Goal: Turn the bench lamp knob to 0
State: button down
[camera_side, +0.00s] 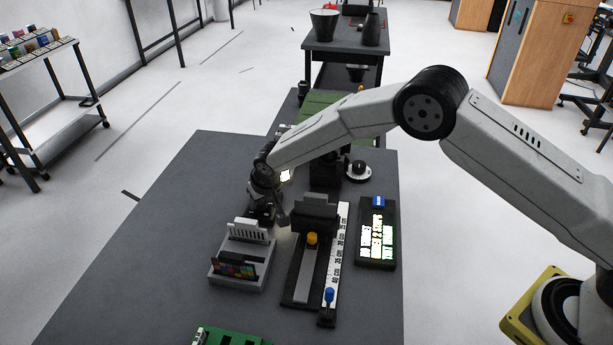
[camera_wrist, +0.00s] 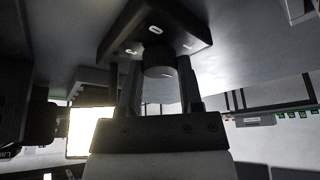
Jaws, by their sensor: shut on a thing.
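In the wrist view, a dark round knob (camera_wrist: 158,88) sticks out from a black box (camera_wrist: 155,38) with small white marks. My gripper (camera_wrist: 157,76) has one finger on each side of the knob and is shut on it. In the side view, my gripper (camera_side: 263,212) points down over the grey bench, behind a card holder. The knob and its box cannot be made out there. A bright lit patch (camera_side: 285,175), perhaps the lamp, shows beside my wrist; a bright panel (camera_wrist: 90,130) shows left of my gripper in the wrist view.
A grey holder with cards (camera_side: 238,272) stands in front of my gripper. Further right are a lit display (camera_side: 377,235) and a black dial (camera_side: 358,169). The bench's left side is clear.

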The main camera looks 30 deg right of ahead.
jog(key=shift+c, duration=1.3)
grip_release()
jog(key=shift+r, duration=0.15)
jog(key=v, duration=0.7)
jog(key=shift+s+r, duration=0.15)
jog(key=shift+s, duration=0.1)
